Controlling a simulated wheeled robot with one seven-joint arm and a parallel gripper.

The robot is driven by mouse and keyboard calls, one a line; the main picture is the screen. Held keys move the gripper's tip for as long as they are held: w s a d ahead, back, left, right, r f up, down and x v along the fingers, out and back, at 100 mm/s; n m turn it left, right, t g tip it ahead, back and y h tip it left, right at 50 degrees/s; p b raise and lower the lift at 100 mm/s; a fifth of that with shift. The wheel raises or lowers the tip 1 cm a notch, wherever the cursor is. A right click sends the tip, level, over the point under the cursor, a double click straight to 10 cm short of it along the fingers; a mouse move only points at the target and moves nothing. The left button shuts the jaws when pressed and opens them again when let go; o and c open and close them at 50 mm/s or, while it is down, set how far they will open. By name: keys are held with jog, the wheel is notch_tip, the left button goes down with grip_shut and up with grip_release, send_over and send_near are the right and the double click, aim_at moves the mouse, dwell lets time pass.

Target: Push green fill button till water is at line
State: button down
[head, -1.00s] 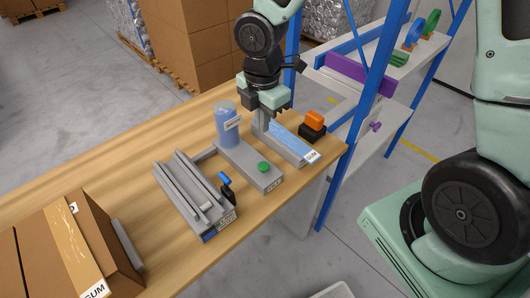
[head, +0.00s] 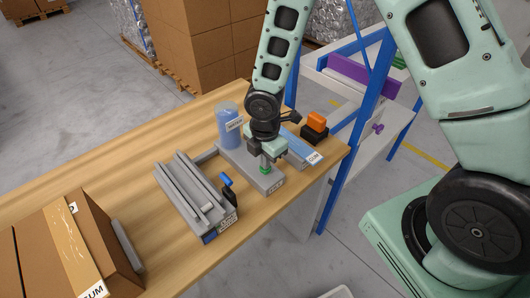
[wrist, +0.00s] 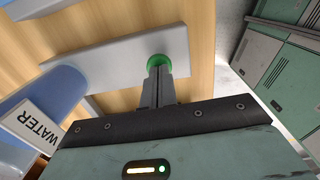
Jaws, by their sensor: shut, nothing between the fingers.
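The green button (head: 265,171) sits on the front end of a grey base (head: 240,160). In the wrist view the button (wrist: 158,59) shows just beyond my fingertips. My gripper (head: 266,164) is shut and empty, pointing down at the button. The fingertips (wrist: 156,70) overlap its near edge; I cannot tell whether they touch or press it. A clear cylinder (head: 229,128) with blue water stands at the back of the base. The water fills most of it. Its WATER label (wrist: 36,126) shows in the wrist view, but I cannot make out the fill line.
A grey railed fixture (head: 190,195) with a blue-tipped lever (head: 226,180) stands left of the base. A blue-topped block (head: 302,147) and an orange button on a black box (head: 316,122) are at right. A cardboard box (head: 65,250) is at front left.

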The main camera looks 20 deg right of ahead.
jog(key=shift+f, duration=0.15)
jog(key=shift+f+b, duration=0.75)
jog(key=shift+f, duration=0.05)
jog(key=shift+s, duration=0.1)
jog(key=shift+s+f, duration=0.1)
jog(key=shift+f, duration=0.05)
jog(key=shift+r+p, duration=0.6)
notch_tip(320, 180, up, 14)
jog(key=p, duration=0.3)
jog(key=shift+a+f, duration=0.15)
jog(key=shift+f, duration=0.1)
dwell(0.5)
